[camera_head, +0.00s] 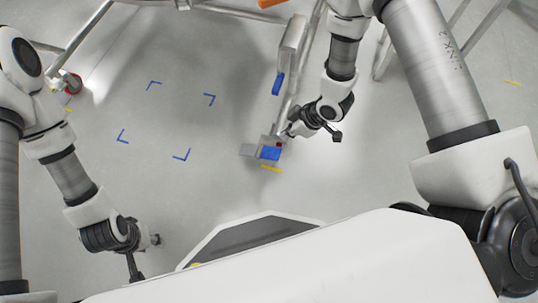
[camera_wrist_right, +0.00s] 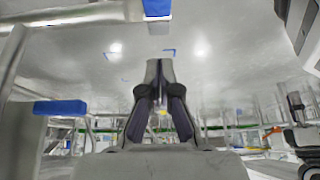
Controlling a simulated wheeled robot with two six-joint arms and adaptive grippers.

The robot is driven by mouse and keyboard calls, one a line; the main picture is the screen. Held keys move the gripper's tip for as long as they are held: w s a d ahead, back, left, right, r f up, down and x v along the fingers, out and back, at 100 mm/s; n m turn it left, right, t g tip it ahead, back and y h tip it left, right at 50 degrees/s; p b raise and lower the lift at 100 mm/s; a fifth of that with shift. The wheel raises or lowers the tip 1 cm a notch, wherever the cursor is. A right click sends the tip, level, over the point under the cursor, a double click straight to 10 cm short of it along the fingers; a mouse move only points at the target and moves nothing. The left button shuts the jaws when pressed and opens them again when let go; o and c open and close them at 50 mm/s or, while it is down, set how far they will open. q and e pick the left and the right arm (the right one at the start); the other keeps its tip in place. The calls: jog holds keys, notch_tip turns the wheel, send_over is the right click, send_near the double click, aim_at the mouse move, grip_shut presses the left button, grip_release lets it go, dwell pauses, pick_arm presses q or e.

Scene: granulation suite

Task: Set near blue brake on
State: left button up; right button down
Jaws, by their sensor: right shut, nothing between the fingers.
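The near blue brake (camera_head: 271,153) is a small blue pad at the low end of a metal frame leg, with a grey plate beside it. My right gripper (camera_head: 287,133) is just above and right of it in the head view; I cannot tell whether they touch. In the right wrist view the right gripper's fingers (camera_wrist_right: 158,68) are shut together with nothing between them. That view also shows a blue pad at the left and a blue piece at the top edge; I cannot tell which is the near brake. My left gripper (camera_head: 155,240) is low at the left, its fingers too small to read.
Another blue pad (camera_head: 277,84) sits farther up the frame's grey housing (camera_head: 293,45). Blue corner marks (camera_head: 182,155) lie on open grey floor to the left. A red caster (camera_head: 72,84) is at the far left. Metal legs (camera_head: 383,55) stand at the upper right.

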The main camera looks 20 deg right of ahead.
jog(key=b, duration=0.6)
send_over(270, 153)
notch_tip(270, 153, down, 10)
jog(key=shift+d+f, duration=0.1)
jog(key=shift+d, duration=0.05)
jog(key=shift+s+d+f+b, duration=0.2)
jog(key=shift+f+b, duration=0.15)
jog(key=shift+f, duration=0.3)
jog(key=shift+s+d+f+b, duration=0.1)
jog(key=shift+d+f+b, duration=0.15)
jog(key=shift+f, duration=0.35)
jog(key=shift+d+f, duration=0.1)
jog(key=shift+f, duration=0.15)
jog(key=shift+s, duration=0.15)
